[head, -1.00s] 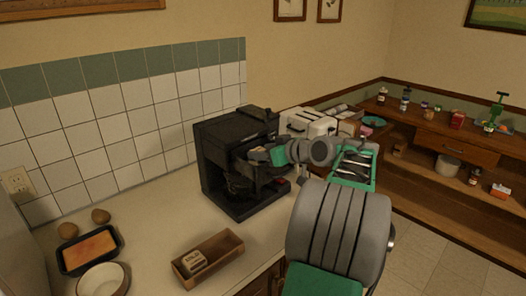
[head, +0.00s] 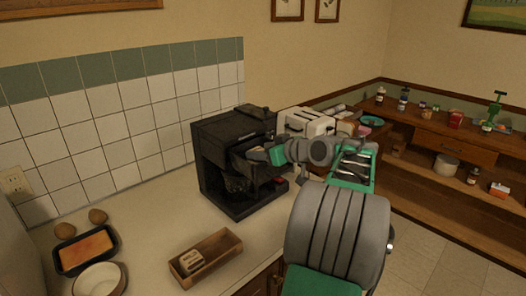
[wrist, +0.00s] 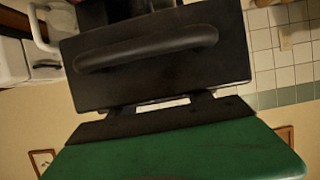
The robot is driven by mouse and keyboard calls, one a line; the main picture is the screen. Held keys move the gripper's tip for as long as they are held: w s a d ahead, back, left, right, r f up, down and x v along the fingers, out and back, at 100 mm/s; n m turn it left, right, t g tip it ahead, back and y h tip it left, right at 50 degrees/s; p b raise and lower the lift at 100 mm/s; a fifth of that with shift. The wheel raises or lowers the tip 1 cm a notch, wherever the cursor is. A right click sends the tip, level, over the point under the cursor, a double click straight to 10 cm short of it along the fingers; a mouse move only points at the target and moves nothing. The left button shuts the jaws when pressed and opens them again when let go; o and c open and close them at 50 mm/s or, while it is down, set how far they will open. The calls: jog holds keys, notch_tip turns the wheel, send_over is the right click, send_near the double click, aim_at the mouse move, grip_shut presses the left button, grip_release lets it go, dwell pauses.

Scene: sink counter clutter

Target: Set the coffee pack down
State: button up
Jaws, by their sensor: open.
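My gripper (head: 256,155) is open in front of the upper front of a black coffee machine (head: 225,137), on the counter. In the head view its dark fingers overlap the machine, and I cannot tell whether they touch it. In the wrist view the green gripper body fills the bottom, with dark fingers (wrist: 165,118) above it. Beyond them a black panel with a curved handle (wrist: 150,47) fills the middle. I cannot make out the coffee pack in either view; nothing is clearly seen between the fingers.
A wooden tray (head: 224,258) holding a small pale block stands on the counter. A loaf pan (head: 62,267), a white bowl (head: 99,279) and two brown round items are at left. A white toaster (head: 305,122) stands behind my arm. Bare counter lies between pan and machine.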

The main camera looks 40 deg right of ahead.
jog(key=shift+a+f+p, duration=0.25)
jog(key=shift+f+p, duration=0.1)
jog(key=shift+f, duration=0.15)
jog(key=shift+r+p, duration=0.6)
jog(key=shift+p, duration=0.1)
jog(key=shift+s+d+f+b, duration=0.1)
jog(key=shift+s+b, duration=0.75)
jog(key=shift+b, duration=0.1)
jog(key=r+b+v, duration=0.1)
jog(key=v, duration=0.9)
jog(key=shift+d+r, duration=0.1)
jog(key=shift+d, duration=0.05)
